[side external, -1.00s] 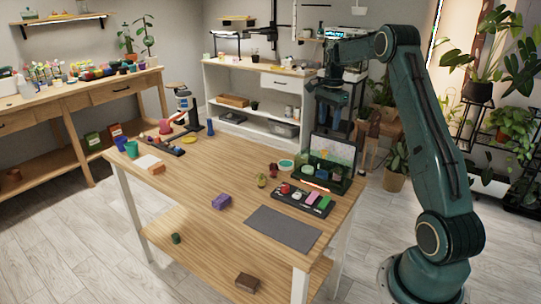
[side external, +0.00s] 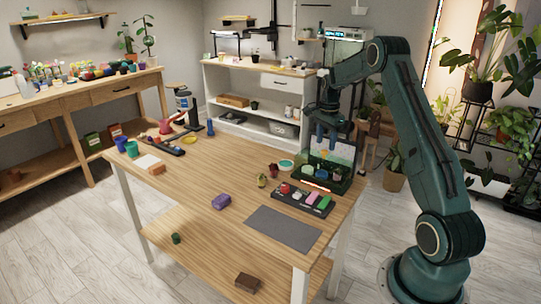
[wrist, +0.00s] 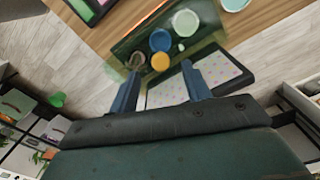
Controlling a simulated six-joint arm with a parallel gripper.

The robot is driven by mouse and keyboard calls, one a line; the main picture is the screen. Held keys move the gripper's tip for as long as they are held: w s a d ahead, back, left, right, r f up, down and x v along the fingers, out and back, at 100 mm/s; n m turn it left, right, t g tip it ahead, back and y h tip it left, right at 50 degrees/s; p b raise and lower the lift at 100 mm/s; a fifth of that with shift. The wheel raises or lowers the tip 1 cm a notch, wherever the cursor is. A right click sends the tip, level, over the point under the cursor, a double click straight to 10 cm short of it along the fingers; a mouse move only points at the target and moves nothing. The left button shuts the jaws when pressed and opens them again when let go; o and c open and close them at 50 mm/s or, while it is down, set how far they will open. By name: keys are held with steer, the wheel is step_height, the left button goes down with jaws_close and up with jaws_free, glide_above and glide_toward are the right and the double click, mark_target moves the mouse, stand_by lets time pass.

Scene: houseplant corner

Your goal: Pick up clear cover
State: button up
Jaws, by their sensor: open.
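My gripper (side external: 332,146) is open and empty, its blue fingers pointing down above the green case (side external: 345,186) at the table's back right. In the wrist view the fingertips (wrist: 160,68) straddle the near end of the case (wrist: 128,45). The case holds several round pieces, among them a white one (wrist: 185,22), a blue one (wrist: 160,40) and an orange one (wrist: 160,62). A dotted pale panel (wrist: 200,82) in a dark frame, apparently the raised lid, lies between and beyond the fingers. I cannot clearly pick out the clear cover against these.
A black tray (side external: 303,205) with colored blocks stands in front of the case. The table's middle is mostly clear.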

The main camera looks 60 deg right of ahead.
mark_target(324, 151)
steer(key=shift+f, duration=1.5)
steer(key=shift+c, duration=0.2)
jaws_close()
